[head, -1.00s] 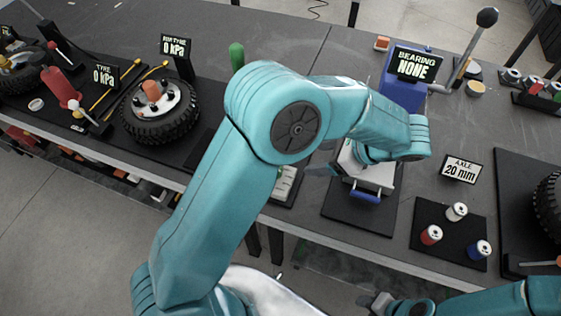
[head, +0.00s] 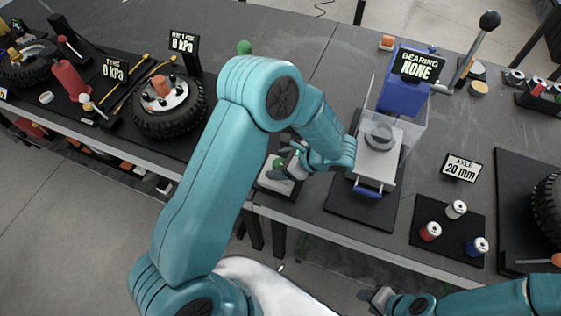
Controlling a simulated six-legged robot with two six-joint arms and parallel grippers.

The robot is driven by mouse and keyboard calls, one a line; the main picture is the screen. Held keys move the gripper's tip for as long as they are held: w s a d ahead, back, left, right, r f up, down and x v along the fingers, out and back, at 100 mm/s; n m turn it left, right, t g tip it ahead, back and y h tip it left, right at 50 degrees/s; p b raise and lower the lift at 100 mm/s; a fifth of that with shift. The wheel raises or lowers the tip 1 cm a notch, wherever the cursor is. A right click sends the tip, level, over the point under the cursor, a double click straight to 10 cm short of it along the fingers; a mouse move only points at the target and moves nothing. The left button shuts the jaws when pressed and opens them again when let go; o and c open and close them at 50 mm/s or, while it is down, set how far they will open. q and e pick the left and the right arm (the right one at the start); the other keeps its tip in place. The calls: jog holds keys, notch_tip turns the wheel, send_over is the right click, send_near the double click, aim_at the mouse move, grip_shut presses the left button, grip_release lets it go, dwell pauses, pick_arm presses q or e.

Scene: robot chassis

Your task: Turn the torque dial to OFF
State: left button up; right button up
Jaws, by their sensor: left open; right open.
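A light-coloured box (head: 270,184) stands near the table's front edge, left of the press. My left gripper (head: 284,162) is open beside and over this box and partly covers it. A small green part shows between or behind its fingers. I cannot tell whether the torque dial is on this box, and no OFF mark can be read. My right gripper (head: 376,299) is open and empty at the bottom, in front of the table and low.
A press with a clear guard (head: 409,134) and a blue block (head: 402,94) stands to the right, near my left gripper. Tyres (head: 168,112) lie on the left. A pad with small cans (head: 431,231) lies on the right.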

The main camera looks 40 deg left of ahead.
pick_arm(q)
jog(key=shift+s, duration=0.1)
jog(key=shift+w, duration=0.2)
jog(key=c, duration=1)
jog(key=shift+c, duration=0.2)
